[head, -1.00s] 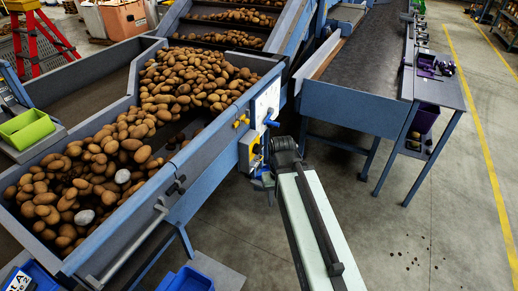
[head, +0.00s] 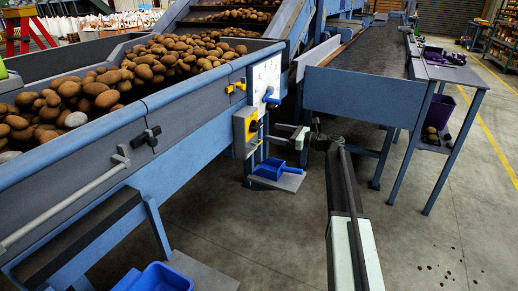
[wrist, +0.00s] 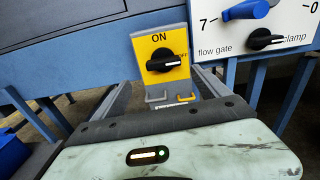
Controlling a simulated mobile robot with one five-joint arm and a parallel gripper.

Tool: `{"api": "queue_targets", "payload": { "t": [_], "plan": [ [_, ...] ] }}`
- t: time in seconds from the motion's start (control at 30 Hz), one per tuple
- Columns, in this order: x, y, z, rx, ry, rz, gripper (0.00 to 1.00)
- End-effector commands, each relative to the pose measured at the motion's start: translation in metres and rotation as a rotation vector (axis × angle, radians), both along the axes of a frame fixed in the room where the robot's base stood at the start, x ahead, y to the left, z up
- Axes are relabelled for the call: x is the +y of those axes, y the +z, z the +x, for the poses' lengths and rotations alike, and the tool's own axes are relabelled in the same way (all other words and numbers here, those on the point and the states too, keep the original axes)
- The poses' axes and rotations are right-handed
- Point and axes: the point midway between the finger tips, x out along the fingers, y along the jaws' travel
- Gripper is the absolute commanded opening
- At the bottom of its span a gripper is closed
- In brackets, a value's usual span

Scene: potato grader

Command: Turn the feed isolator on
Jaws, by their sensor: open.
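The feed isolator (head: 245,126) is a yellow plate on a grey box on the hopper's side. Its black rotary knob (wrist: 163,62) is centred in the wrist view, below the word ON. The knob's handle lies nearly level, its white-marked end to the right by a partly covered label. My gripper (head: 275,133) is open and empty, pointing at the isolator from the right in the head view. In the wrist view its two grey fingers (wrist: 163,80) lie apart, one to each side below the knob. I see no contact with the knob.
A white panel (wrist: 262,40) with a blue flow gate lever and black clamp knob is right of the isolator. A blue scoop (head: 272,169) lies on a low shelf beneath. A conveyor (head: 358,95) stands right.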

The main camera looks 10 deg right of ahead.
Motion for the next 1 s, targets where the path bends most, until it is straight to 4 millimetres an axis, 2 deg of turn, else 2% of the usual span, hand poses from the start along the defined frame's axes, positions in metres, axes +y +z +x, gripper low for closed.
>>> {"api": "queue_targets", "payload": {
  "t": [0.1, 0.27, 0.43, 0.7, 0.97, 1.0],
  "plan": [
    [-0.008, 0.001, 0.006, 0.016, -0.013, 0.049, 0.85],
    [-0.004, 0.003, 0.007, 0.016, -0.011, 0.05, 0.85],
    [0.013, 0.003, 0.019, 0.016, -0.009, 0.048, 0.85],
    [0.052, 0.003, 0.048, 0.015, -0.008, 0.047, 0.85],
    [0.059, 0.003, 0.051, 0.015, -0.009, 0.046, 0.85],
    [0.059, 0.003, 0.051, 0.015, -0.009, 0.046, 0.83]
  ]
}}
